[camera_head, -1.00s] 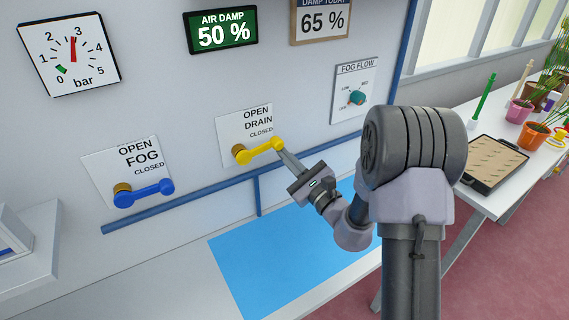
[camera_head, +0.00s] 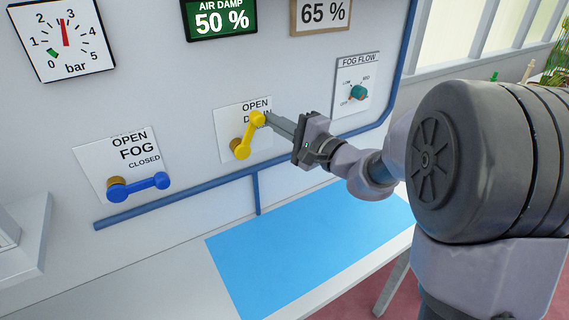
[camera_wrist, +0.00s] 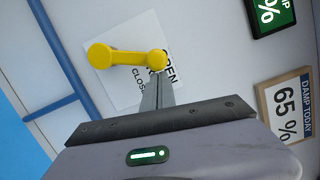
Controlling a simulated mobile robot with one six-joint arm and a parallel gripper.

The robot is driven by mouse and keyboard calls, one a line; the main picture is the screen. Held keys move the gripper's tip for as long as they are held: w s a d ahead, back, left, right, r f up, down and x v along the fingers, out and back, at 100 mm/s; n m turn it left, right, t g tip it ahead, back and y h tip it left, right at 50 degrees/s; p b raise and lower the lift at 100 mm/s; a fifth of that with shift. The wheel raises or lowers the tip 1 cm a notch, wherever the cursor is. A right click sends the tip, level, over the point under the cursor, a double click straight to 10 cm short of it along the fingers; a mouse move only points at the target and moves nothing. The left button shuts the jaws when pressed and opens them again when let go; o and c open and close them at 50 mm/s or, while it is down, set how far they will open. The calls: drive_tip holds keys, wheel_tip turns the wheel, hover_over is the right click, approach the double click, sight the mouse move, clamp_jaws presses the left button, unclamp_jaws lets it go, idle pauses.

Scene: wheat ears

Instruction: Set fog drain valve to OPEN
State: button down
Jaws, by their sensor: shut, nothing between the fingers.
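The yellow drain valve handle (camera_head: 248,137) is on the wall, over a white card (camera_head: 226,122) marked OPEN, DRAIN and CLOSED. The handle slants up and right from its brass hub, its knob end just below the word OPEN and covering part of DRAIN. My gripper (camera_head: 272,119) is shut, its fingertips at the knob end from the right, seemingly touching it. In the wrist view the yellow handle (camera_wrist: 128,57) shows with the shut fingers (camera_wrist: 158,82) against its knob end. The CLOSED word is hidden in the head view.
A blue fog valve handle (camera_head: 139,186) lies nearly level to the left. A blue pipe (camera_head: 180,193) runs below the valves. The fog flow dial (camera_head: 358,92) is to the right. A blue mat (camera_head: 290,245) lies clear on the bench below.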

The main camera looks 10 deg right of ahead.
drive_tip(key=shift+n, duration=0.5)
drive_tip(key=shift+s+a+r+b, duration=0.2)
drive_tip(key=shift+a+r+b, duration=0.2)
drive_tip(key=shift+a+b, duration=0.25)
drive_tip(key=shift+s+a+r+b, duration=0.2)
drive_tip(key=shift+a+r+b, duration=0.25)
drive_tip(key=shift+a+b, duration=0.2)
drive_tip(key=shift+s+a+r+b, duration=0.2)
drive_tip(key=shift+a+r+b, duration=0.2)
drive_tip(key=shift+a+b, duration=0.2)
drive_tip(key=shift+a, duration=0.1)
